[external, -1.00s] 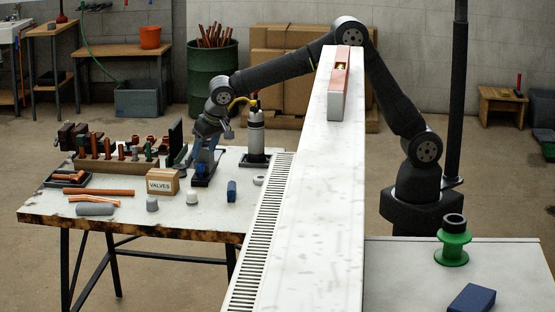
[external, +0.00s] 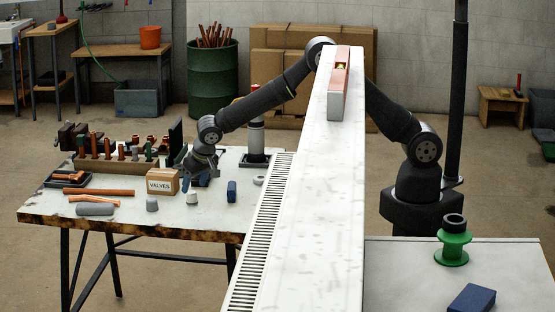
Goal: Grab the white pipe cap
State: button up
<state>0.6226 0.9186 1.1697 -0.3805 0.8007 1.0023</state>
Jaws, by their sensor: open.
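The white pipe cap (external: 192,199) stands on the workbench, right of the box marked VALVES. My gripper (external: 187,184) points down just behind and above the cap, close to it. It is open, with nothing seen between its fingers. The fingertips are small and partly lost against the dark wrist and the box. I cannot tell whether they touch the cap.
The VALVES box (external: 163,181) stands just left of my gripper. A grey cap (external: 152,205) and a blue block (external: 231,191) flank the white cap.

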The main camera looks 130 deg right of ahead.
aim_at(193, 193)
jog(key=x, duration=0.5)
jog(key=shift+s+a, duration=0.15)
jog(key=shift+a, duration=0.05)
jog(key=c, duration=1)
jog(key=shift+c, duration=0.2)
